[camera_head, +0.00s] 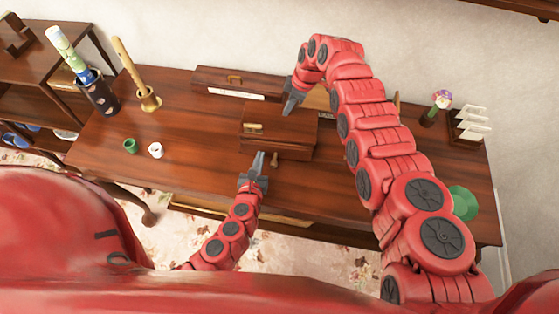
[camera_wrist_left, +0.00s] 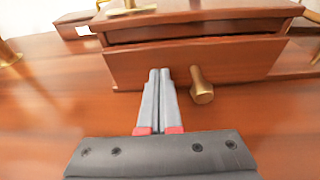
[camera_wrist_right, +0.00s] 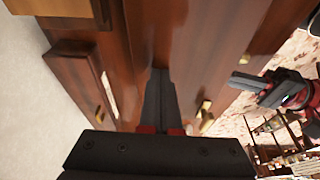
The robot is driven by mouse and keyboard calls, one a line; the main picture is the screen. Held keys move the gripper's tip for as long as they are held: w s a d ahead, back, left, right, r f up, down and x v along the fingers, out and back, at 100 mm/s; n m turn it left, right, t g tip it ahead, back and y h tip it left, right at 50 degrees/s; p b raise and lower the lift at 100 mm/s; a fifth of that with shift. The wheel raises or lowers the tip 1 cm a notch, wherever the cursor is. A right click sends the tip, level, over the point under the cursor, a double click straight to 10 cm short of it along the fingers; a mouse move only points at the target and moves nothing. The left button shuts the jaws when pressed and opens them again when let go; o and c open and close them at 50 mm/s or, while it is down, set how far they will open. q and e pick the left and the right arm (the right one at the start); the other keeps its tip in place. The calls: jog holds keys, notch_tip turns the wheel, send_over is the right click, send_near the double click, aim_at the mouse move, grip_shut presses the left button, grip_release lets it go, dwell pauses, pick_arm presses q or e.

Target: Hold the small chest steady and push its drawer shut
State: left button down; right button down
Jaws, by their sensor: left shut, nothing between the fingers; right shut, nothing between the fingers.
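The small chest (camera_head: 290,124) is a dark reddish wooden box on the long table, with a brass handle (camera_head: 253,128). Its drawer front (camera_wrist_left: 190,65) carries a brass knob (camera_wrist_left: 201,88) and stands out from the body, with a dark gap along its top edge. My left gripper (camera_head: 259,158) is shut and empty, its tips at the drawer front, left of the knob in the left wrist view (camera_wrist_left: 160,74); contact is unclear. My right gripper (camera_head: 290,108) is shut and empty, pointing down at the chest's rear; whether it touches is unclear.
A long wooden box (camera_head: 237,82) lies behind the chest. A brass holder (camera_head: 149,100), a dark cylinder (camera_head: 98,96), a green cup (camera_head: 130,145) and a white cup (camera_head: 155,149) stand to the left. A card rack (camera_head: 470,127) and green plate (camera_head: 463,203) are at right.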

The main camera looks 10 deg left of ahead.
pick_arm(q)
jog(key=shift+s+d+r, duration=0.1)
jog(key=shift+s+r, duration=0.65)
jog(key=shift+r, duration=0.15)
jog(key=shift+s+r, duration=0.7)
jog(key=shift+r, duration=0.2)
pick_arm(e)
jog(key=shift+s+d+f, duration=0.1)
jog(key=shift+s+f, duration=0.2)
jog(key=shift+f, duration=0.15)
pick_arm(q)
jog(key=v, duration=0.7)
jog(key=shift+s+r, duration=0.15)
jog(key=shift+s, duration=0.15)
jog(key=shift+r, duration=0.1)
pick_arm(e)
jog(key=shift+r, duration=0.15)
jog(key=shift+w+r+p, duration=0.2)
jog(key=shift+r+p, duration=0.2)
jog(key=shift+r, duration=0.25)
notch_tip(320, 180, up, 3)
jog(key=shift+w+f, duration=0.1)
jog(key=shift+f, duration=0.1)
pick_arm(q)
jog(key=shift+w+r, duration=0.1)
jog(key=shift+r, duration=0.35)
pick_arm(e)
jog(key=shift+w+r, duration=0.1)
jog(key=shift+r, duration=1.1)
